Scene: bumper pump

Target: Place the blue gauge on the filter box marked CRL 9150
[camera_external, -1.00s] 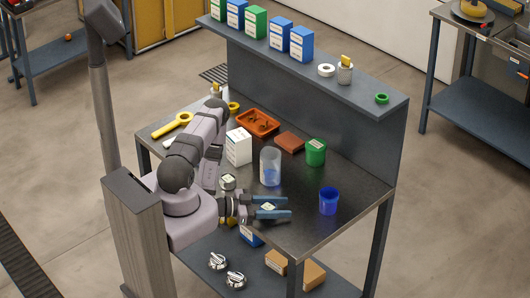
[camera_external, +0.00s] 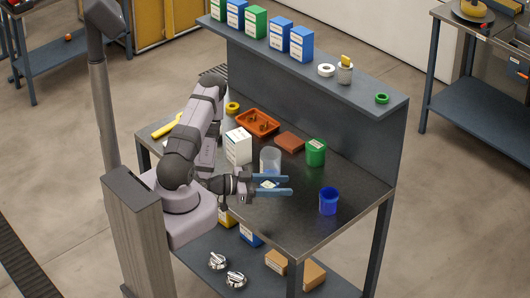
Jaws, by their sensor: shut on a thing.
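My gripper (camera_external: 272,186) has its blue fingers around a small gauge (camera_external: 268,184) with a pale face, held over the front middle of the dark workbench (camera_external: 295,218). The fingers cover its sides, so its colour is hard to see. A white box (camera_external: 238,147) stands on the bench left of the clear beaker. On the upper shelf stand filter-type boxes, including a green box (camera_external: 255,22), a blue box (camera_external: 279,34) and another blue box (camera_external: 301,44). Their labels are too small to read, so I cannot tell which is CRL 9150.
A clear beaker (camera_external: 270,158) stands just behind my fingers. A blue cup (camera_external: 328,201), green cup (camera_external: 316,152), reddish block (camera_external: 290,142) and orange tray (camera_external: 257,122) share the bench. A white ring (camera_external: 326,70) and jar (camera_external: 345,73) occupy the shelf; its right part is mostly free.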

